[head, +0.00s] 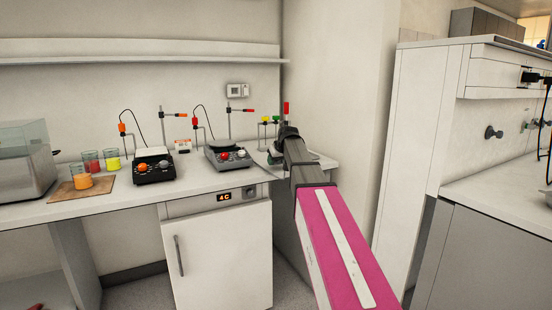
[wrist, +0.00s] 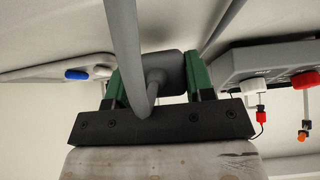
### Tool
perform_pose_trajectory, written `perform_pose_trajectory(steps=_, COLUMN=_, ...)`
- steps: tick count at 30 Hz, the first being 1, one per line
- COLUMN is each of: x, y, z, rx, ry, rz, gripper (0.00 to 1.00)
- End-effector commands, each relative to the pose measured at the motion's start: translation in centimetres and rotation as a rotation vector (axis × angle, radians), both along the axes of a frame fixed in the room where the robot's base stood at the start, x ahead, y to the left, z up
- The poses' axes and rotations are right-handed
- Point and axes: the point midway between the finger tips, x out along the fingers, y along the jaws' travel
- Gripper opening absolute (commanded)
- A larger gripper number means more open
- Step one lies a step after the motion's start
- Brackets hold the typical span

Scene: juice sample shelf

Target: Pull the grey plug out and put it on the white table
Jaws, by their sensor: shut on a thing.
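The grey plug (wrist: 170,68) sits between the two green fingers of my gripper (wrist: 158,72) in the wrist view, and the gripper is shut on it. A thick grey cable (wrist: 122,45) bends from the plug and passes in front of the gripper. The plug's far end is hidden, so I cannot tell whether it is in a socket. In the head view my arm covers the gripper and plug, near the right end of the white table (head: 120,203).
Hotplates with knobs (head: 154,168) (head: 227,157) and clamp stands stand on the table. Juice beakers (head: 112,161) and a board (head: 72,191) are at the left. A wall (head: 345,90) rises behind my arm. Bare tabletop shows along the front edge.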

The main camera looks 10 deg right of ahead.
Motion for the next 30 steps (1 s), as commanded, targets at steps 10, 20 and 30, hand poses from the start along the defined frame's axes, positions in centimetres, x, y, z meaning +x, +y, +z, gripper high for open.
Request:
perform_pose_trajectory(steps=10, x=0.0, y=0.0, z=0.0, rx=0.0, ry=-0.001, rz=0.0, gripper=0.78)
perform_pose_trajectory(steps=20, x=-0.4, y=-0.1, z=0.5, rx=0.0, ry=-0.001, rz=0.0, gripper=0.78)
perform_pose_trajectory(steps=30, x=-3.7, y=-1.2, z=4.8, rx=0.0, ry=-0.002, rz=-0.001, gripper=0.78)
